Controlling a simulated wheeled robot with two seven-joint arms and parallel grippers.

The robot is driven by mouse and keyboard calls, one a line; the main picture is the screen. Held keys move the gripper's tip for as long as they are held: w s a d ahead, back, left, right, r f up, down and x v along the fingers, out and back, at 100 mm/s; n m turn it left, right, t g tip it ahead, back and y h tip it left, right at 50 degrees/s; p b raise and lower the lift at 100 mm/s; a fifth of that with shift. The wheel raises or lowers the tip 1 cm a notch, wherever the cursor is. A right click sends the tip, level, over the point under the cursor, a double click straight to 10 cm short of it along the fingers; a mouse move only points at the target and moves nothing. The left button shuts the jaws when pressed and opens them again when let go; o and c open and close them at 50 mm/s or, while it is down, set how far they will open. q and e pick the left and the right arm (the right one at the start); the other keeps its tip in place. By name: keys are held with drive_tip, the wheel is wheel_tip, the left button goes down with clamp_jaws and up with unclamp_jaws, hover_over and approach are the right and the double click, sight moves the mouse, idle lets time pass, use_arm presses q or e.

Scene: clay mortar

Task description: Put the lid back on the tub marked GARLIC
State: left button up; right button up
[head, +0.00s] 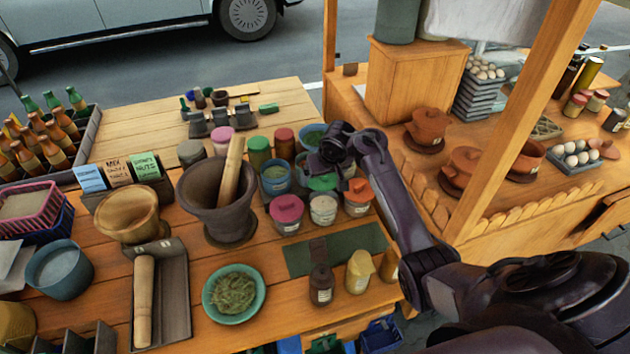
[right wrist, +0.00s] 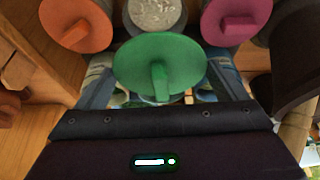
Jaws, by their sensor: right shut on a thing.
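The green lid (head: 323,182) is in the head view just behind an open tub with pale contents (head: 323,209). The tub's small label is too small to read. I cannot tell the lid's exact height. My left gripper is not in view.
A pink-lidded tub (head: 287,212) and an orange-lidded tub (head: 358,196) flank the open tub closely. A dark green mat (head: 340,248) and bottles (head: 321,284) lie in front.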

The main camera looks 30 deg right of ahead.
sight(327, 180)
drive_tip(key=shift+s+d+f+m, duration=0.1)
drive_tip(key=shift+s+f+m, duration=0.05)
drive_tip(key=shift+f+m, duration=0.25)
drive_tip(key=shift+f+b, duration=0.3)
drive_tip(key=shift+b, duration=0.15)
drive_tip(key=shift+f, duration=0.2)
drive_tip(key=shift+f+b, duration=0.65)
drive_tip(key=shift+b, duration=0.4)
wheel_tip(327, 180, down, 2)
drive_tip(key=b, duration=0.3)
drive_tip(key=shift+f, duration=0.2)
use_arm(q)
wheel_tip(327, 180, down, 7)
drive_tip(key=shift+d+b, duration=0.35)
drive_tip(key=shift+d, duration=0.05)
use_arm(e)
drive_tip(key=shift+f, duration=0.85)
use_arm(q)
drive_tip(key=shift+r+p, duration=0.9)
use_arm(e)
drive_tip(key=shift+s, duration=0.1)
